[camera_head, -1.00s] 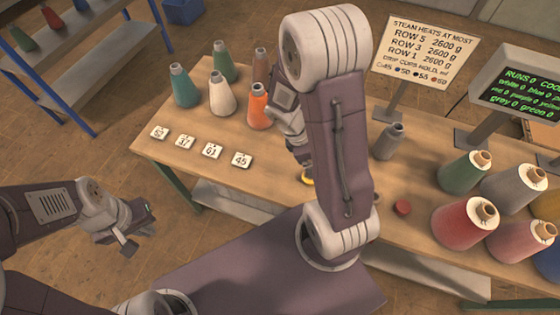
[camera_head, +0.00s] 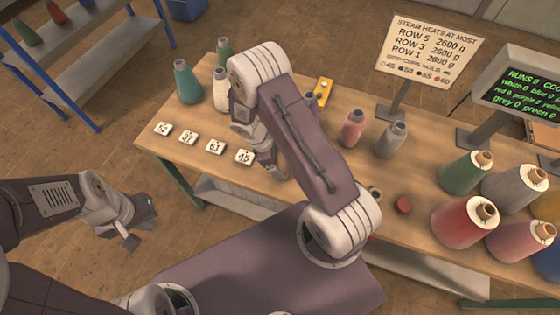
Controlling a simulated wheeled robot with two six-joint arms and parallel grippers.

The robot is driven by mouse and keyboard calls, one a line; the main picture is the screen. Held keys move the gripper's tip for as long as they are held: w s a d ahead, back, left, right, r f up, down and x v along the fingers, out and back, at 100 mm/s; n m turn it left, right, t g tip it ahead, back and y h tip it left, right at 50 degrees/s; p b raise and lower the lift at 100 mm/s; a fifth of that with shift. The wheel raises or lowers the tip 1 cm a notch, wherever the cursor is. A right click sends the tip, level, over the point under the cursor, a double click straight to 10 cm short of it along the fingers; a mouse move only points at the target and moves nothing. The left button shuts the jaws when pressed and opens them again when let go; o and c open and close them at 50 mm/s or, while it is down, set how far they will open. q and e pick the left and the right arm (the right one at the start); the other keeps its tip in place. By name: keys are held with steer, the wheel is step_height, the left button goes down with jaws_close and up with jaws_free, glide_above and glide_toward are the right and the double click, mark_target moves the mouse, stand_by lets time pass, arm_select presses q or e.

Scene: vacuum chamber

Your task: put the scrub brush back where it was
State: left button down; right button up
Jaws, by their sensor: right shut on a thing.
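I cannot make out the scrub brush anywhere in view. My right gripper (camera_head: 270,168) is low over the table, just right of the number tile at the right end of the row. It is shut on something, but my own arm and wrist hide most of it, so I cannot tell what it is. My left gripper (camera_head: 142,224) hangs off the table's left front side, its fingers apart and empty. The wooden table (camera_head: 425,165) carries several yarn cones. A small ring-like thing (camera_head: 375,192) lies beside my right arm, partly hidden.
Number tiles (camera_head: 189,138) lie in a row at the table's left. A teal cone (camera_head: 187,82), a pink cone (camera_head: 352,128) and a grey cone (camera_head: 390,139) stand behind. A yellow device (camera_head: 322,92) lies at the back. A red disc (camera_head: 403,204) lies near the front. Large spools (camera_head: 464,222) fill the right.

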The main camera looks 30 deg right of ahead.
steer(key=shift+s, duration=0.1)
steer(key=o, duration=1.2)
steer(key=shift+f, duration=0.1)
steer(key=shift+c, duration=0.2)
steer(key=shift+r, duration=0.4)
steer(key=v, duration=1.2)
steer(key=s+a+r+m+t+y, duration=0.1)
steer(key=s+r+m+t+y, duration=0.2)
steer(key=s+m, duration=0.7)
steer(key=r+m+y, duration=0.1)
steer(key=r+m, duration=0.1)
steer(key=m, duration=0.1)
